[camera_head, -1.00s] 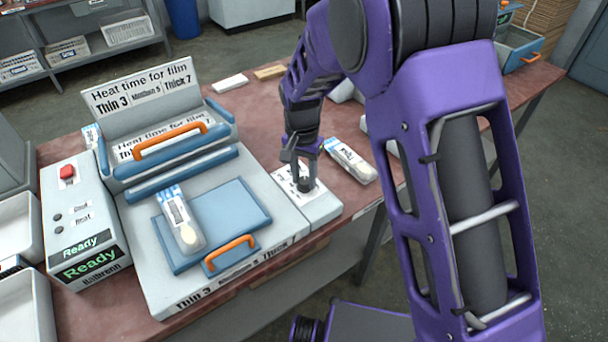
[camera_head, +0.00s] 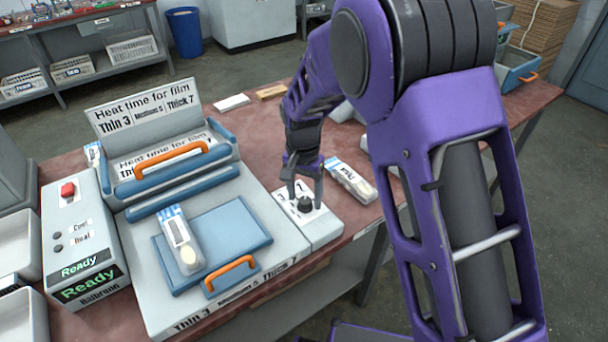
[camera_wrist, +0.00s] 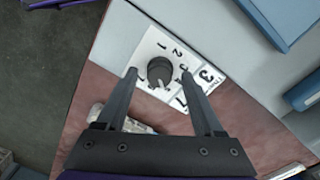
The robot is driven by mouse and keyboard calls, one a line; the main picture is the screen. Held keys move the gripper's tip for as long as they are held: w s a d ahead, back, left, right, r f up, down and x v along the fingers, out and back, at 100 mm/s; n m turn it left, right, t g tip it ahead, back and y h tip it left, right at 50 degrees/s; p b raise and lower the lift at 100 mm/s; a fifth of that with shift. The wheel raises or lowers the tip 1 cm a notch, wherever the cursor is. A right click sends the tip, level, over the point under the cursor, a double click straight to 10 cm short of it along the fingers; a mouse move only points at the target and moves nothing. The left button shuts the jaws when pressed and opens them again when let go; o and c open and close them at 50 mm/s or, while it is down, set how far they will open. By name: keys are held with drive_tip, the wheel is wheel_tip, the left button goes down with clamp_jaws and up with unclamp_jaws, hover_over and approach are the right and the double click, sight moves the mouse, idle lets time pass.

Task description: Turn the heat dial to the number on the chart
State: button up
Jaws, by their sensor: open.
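The heat dial (camera_head: 304,204) is a small black knob on a white numbered plate, on the light grey box at the right of the press. In the wrist view the dial (camera_wrist: 160,70) has a pale pointer mark on its lower side, and digits run around it; which digit it points to is hard to tell. My gripper (camera_head: 303,194) is above the dial, open and empty; its two fingers (camera_wrist: 163,75) lie either side of the knob in the wrist view, apart from it. The chart (camera_head: 143,107) reads "Heat time for film", Thin 3, Medium 5, Thick 7.
The press has a blue plate with an orange handle (camera_head: 229,276) and a bagged spoon (camera_head: 182,240) on it. A control box (camera_head: 80,245) with a red button and "Ready" displays stands at left.

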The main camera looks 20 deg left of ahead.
sight(303, 199)
wheel_tip(303, 199, up, 17)
drive_tip(key=p, duration=0.1)
drive_tip(key=shift+a+p, duration=0.2)
drive_tip(key=shift+p, duration=0.15)
